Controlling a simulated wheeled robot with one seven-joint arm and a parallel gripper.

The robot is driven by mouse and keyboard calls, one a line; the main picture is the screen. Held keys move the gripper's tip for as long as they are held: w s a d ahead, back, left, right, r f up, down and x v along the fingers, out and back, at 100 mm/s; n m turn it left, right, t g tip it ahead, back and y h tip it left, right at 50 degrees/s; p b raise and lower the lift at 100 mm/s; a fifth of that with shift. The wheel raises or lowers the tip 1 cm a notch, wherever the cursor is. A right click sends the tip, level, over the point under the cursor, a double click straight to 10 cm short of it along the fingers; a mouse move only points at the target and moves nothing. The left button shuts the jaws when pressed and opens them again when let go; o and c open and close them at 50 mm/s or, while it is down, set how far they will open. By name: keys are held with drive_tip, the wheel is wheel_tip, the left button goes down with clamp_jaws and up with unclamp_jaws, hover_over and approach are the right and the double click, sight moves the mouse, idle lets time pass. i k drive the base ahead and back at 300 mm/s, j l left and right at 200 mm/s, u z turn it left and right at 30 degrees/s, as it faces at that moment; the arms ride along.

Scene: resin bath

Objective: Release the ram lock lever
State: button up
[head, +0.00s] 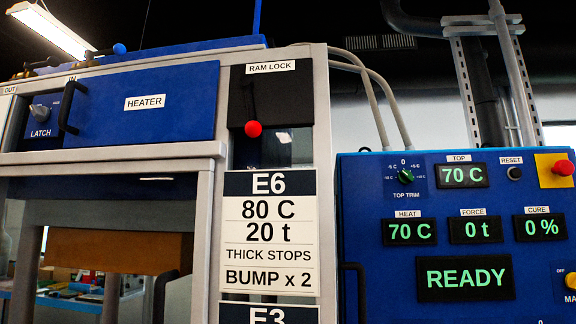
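The ram lock lever (252,108) is a thin dark rod with a red ball knob (253,129) at its lower end. It hangs almost straight down on a black plate (283,97) labelled RAM LOCK (271,67), left of the picture's middle in the head view. Nothing touches the knob. My gripper does not show in this view, so its place and state are unseen.
Left of the lever is a blue heater drawer (180,105) with a dark handle (72,107) and a latch knob (39,112). Below hangs an E6 card (268,225). At right stands a blue control panel (370,275) reading READY, with a red button (563,168).

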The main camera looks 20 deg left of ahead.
sight(253, 128)
drive_tip(key=l+u, duration=0.15)
drive_tip(key=u, duration=0.3)
drive_tip(key=k+l+u, duration=0.1)
drive_tip(key=u, duration=0.35)
drive_tip(key=i+j+u, duration=0.15)
drive_tip(key=u, duration=0.65)
drive_tip(key=k+j, duration=0.1)
drive_tip(key=k, duration=0.2)
drive_tip(key=k+j, duration=0.1)
drive_tip(key=k, duration=0.15)
